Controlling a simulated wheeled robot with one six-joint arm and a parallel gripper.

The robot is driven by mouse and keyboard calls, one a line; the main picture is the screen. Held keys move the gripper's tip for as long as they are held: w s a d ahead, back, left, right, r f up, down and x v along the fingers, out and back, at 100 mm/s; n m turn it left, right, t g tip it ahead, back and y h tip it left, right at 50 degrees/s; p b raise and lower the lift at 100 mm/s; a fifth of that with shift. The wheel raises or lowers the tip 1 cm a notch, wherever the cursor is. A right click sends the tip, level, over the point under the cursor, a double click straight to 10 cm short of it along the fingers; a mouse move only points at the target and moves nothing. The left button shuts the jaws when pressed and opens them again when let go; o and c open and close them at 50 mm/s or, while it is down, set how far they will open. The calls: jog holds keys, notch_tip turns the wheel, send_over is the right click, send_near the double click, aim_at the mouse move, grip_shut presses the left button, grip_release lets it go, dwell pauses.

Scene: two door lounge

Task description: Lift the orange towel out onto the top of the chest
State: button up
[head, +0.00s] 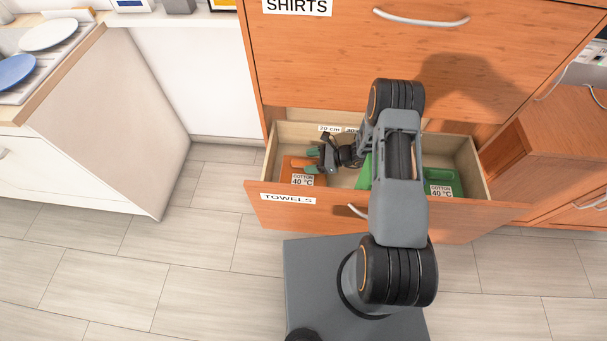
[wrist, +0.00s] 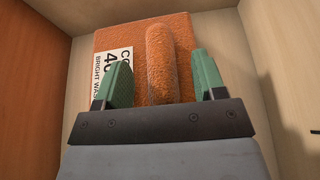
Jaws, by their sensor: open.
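The orange towel (head: 287,173) lies folded at the left end of the open drawer marked TOWELS (head: 340,211). In the wrist view the towel (wrist: 182,30) has a raised rolled ridge and a white care label on its left. My gripper (head: 314,161) is down inside the drawer at the towel. Its green fingers (wrist: 158,80) are apart, one on each side of the ridge, with a gap on both sides. Whether they touch the towel cannot be told. The top of the chest is not in view.
A green towel (head: 441,183) with a label lies at the drawer's right; more green shows behind my arm. The closed SHIRTS drawer (head: 320,60) is above. A counter with plates (head: 48,35) stands left, a wooden cabinet (head: 550,150) right.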

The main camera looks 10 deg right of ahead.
jog(key=shift+w+a+f, duration=0.1)
jog(key=shift+a+f, duration=0.15)
jog(key=shift+a, duration=0.3)
jog(key=shift+c, duration=0.2)
grip_shut()
